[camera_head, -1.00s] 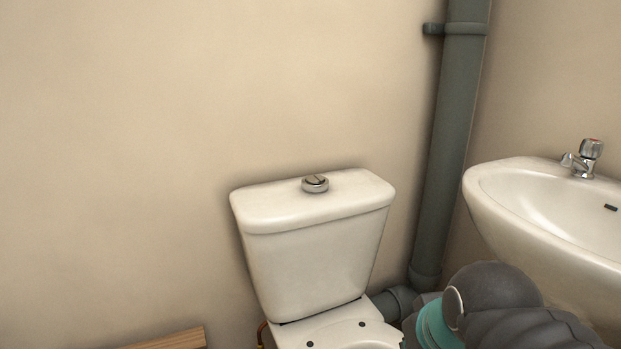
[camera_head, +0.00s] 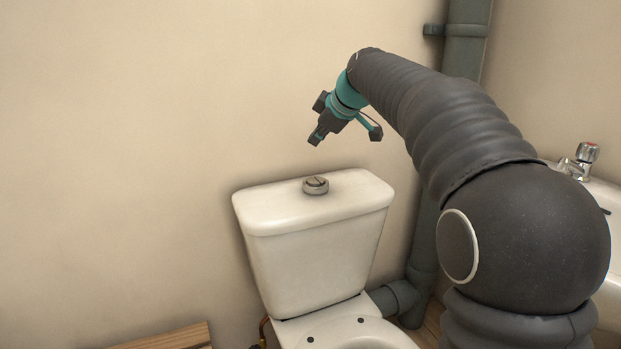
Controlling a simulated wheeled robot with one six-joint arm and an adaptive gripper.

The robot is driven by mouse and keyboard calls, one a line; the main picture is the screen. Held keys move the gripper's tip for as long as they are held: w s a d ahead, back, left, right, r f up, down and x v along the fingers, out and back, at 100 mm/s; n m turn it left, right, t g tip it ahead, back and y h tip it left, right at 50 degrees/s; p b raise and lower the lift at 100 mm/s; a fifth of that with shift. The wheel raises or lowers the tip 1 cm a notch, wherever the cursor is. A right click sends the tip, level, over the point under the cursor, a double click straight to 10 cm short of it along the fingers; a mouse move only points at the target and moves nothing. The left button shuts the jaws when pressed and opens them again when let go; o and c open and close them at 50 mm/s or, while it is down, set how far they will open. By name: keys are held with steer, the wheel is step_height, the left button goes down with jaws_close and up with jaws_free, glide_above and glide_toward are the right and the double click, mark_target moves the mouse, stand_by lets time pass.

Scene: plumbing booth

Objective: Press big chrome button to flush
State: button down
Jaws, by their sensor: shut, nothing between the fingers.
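The chrome button (camera_head: 315,186) is a round, split push button on top of the white cistern lid (camera_head: 355,190), near its middle. My gripper (camera_head: 316,138) hangs above the button, pointing down and slightly left, with a visible gap between its tip and the button. Its fingers are shut and empty. How far the gripper is in front of or behind the button is hard to tell from this one view. The button is fully in view and not covered.
The toilet bowl (camera_head: 355,335) is below the cistern. A grey waste pipe (camera_head: 463,55) runs up the corner, partly behind my arm. A white basin (camera_head: 603,195) with a chrome tap (camera_head: 583,160) is at right. A wooden piece (camera_head: 175,340) lies at lower left. The wall above the cistern is bare.

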steer(key=shift+w+a+r+n, duration=0.1)
steer(key=shift+w+a+n, duration=0.15)
steer(key=shift+w, duration=0.25)
steer(key=shift+w+a+r+n, duration=0.1)
steer(key=shift+w+a+n, duration=0.1)
steer(key=shift+w, duration=0.25)
steer(key=shift+f, duration=0.1)
steer(key=b, duration=0.4)
glide_above(313, 182)
step_height(313, 182, down, 8)
steer(key=shift+r, duration=0.2)
steer(key=shift+f+b, duration=0.55)
steer(key=shift+b, duration=0.1)
steer(key=shift+w+f, duration=0.1)
steer(key=shift+f+b, duration=0.3)
steer(key=shift+b, duration=0.15)
